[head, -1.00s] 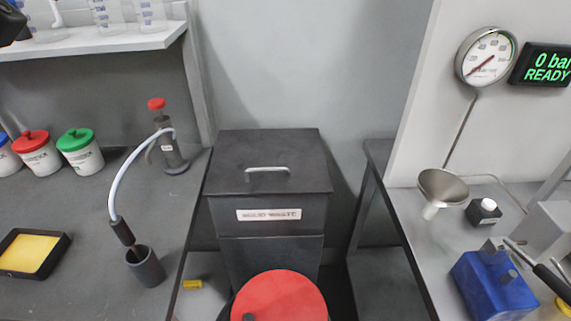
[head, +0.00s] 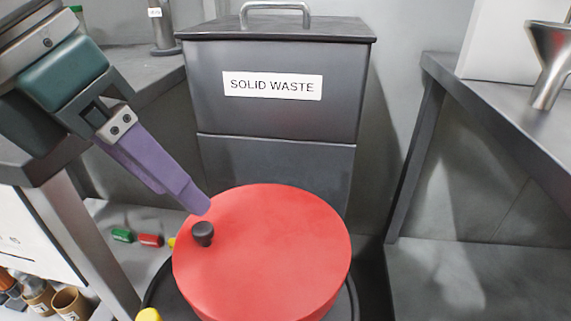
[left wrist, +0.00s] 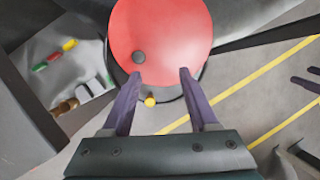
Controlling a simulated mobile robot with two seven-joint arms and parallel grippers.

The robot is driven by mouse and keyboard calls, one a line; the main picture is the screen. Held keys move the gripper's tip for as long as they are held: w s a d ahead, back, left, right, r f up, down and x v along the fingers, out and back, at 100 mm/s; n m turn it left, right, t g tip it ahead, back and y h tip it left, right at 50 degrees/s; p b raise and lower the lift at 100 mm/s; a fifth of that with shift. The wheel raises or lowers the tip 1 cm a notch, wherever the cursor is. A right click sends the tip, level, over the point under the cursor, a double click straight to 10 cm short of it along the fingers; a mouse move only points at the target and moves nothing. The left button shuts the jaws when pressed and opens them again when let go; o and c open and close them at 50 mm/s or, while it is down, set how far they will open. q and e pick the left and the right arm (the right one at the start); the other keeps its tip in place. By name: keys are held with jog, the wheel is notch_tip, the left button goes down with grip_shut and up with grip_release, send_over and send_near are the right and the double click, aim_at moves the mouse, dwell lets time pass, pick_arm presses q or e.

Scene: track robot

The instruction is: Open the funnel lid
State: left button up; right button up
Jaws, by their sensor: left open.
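A round red lid (head: 275,245) with a small black knob (head: 203,233) near its left edge covers a dark round drum (head: 350,300). In the left wrist view the red lid (left wrist: 170,35) and its knob (left wrist: 138,57) lie just beyond the fingertips. My left gripper (head: 200,205) has purple fingers and reaches in from the upper left, its tip close above the knob. In the left wrist view my left gripper (left wrist: 161,73) is open and empty, with the knob near the left fingertip. Purple fingers at the right edge of that view look like my right gripper (left wrist: 306,78); its opening is unclear.
A dark bin (head: 280,90) labelled SOLID WASTE stands right behind the lid. A bench with a metal funnel (head: 550,60) is at the right. Small green (head: 122,235) and red (head: 150,240) pieces lie left of the drum. Yellow-lined floor (left wrist: 250,90) is clear.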

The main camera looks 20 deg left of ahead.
aim_at(201, 228)
pick_arm(q)
jog(key=shift+y, duration=0.8)
jog(key=a+b+x, duration=0.1)
jog(key=x, duration=0.2)
jog(key=b+x, duration=0.1)
jog(key=x, duration=0.3)
jog(key=a+b+x, duration=0.1)
jog(key=x, duration=0.3)
jog(key=shift+w+a+f, duration=0.1)
jog(key=shift+w+a, duration=0.1)
jog(key=shift+a, duration=0.2)
pick_arm(e)
notch_tip(201, 228, down, 4)
jog(key=shift+w+f, duration=0.1)
pick_arm(q)
grip_shut()
